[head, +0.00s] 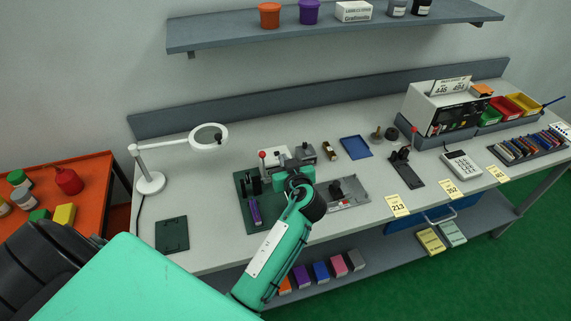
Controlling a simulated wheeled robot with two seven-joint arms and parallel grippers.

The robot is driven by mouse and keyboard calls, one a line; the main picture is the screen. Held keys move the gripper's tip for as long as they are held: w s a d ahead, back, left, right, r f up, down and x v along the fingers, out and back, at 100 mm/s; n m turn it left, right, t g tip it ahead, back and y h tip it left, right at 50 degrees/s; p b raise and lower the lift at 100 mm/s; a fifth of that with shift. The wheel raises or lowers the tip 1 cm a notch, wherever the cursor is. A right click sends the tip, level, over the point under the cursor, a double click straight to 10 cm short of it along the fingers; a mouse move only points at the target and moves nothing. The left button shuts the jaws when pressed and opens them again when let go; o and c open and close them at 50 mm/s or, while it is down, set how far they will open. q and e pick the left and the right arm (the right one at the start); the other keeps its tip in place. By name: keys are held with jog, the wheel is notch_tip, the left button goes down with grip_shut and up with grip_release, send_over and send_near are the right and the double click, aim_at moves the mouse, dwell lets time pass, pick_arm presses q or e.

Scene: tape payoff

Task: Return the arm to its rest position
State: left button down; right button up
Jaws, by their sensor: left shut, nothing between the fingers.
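My left arm (275,255) is teal and reaches in from the lower left over the front of the grey workbench. It ends in my left gripper (283,180), which is shut and empty. The gripper is above or beside a dark green plate (245,187) that carries black upright parts and a purple piece (255,214). The wrist partly hides the plate and the grey device (304,155) behind it, so I cannot tell whether they touch. My right gripper is out of view.
A white magnifier lamp (150,182) stands at the bench's left. A grey tray (348,195) lies right of my wrist. A blue tray (356,147), a calculator (462,164) and bins are further right. A shelf (330,32) hangs above. An orange table (95,180) is at left.

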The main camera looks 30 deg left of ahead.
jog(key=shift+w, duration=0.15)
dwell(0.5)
